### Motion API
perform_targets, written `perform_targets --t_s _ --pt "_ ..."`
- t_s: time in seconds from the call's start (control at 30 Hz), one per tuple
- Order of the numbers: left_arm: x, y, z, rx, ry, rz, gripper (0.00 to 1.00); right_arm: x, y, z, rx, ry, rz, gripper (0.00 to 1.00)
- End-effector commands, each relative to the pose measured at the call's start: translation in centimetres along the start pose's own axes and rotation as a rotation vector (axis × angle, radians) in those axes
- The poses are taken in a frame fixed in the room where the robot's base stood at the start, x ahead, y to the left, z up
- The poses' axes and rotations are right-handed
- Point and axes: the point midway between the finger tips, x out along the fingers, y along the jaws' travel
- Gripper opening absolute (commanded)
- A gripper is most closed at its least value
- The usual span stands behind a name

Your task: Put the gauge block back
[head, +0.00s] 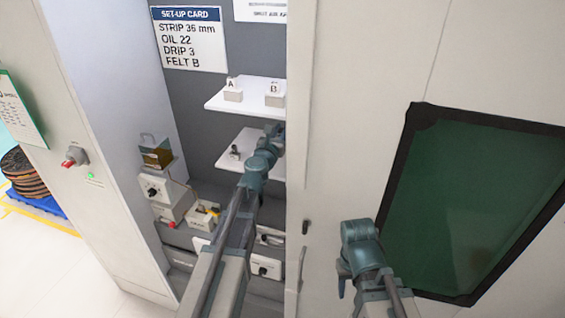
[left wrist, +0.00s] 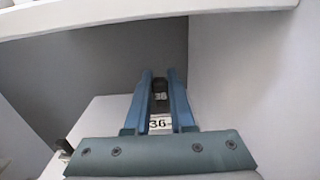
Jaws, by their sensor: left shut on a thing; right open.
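My left gripper (head: 274,128) reaches into the cabinet at the right part of the lower white shelf (head: 228,166). In the left wrist view its two blue fingers (left wrist: 161,74) are shut on a small dark gauge block (left wrist: 160,97) marked 36. A white label reading 36 (left wrist: 159,123) shows just below the block, between the fingers. I cannot tell whether the block touches the shelf. The head view hides the held block behind the gripper. My right gripper (head: 344,280) is open and empty, low in front of the cabinet door.
The upper shelf (head: 225,105) carries blocks A (head: 233,95) and B (head: 274,99). A small dark item (head: 234,153) sits at the lower shelf's left. A set-up card (head: 189,40) reads strip 36 mm. The door (head: 330,120) stands close on the right.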

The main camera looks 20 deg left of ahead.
Motion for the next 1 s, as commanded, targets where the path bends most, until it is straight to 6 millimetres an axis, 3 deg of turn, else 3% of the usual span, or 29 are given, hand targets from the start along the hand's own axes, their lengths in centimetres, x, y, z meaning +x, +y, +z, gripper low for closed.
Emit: perform_targets --t_s 0.4,0.73,1.0 --pt "0.0 0.0 -5.8 0.000 0.000 0.000 0.00 5.8 -0.5 -0.4 -0.007 0.002 0.001 0.50" --pt "0.0 0.0 -6.7 0.000 0.000 0.000 0.00 6.6 -0.6 -0.5 -0.006 0.003 0.001 0.50" --pt "0.0 0.0 -9.9 0.000 0.000 0.000 0.00 9.8 -0.9 -0.7 -0.006 0.004 0.001 0.50"
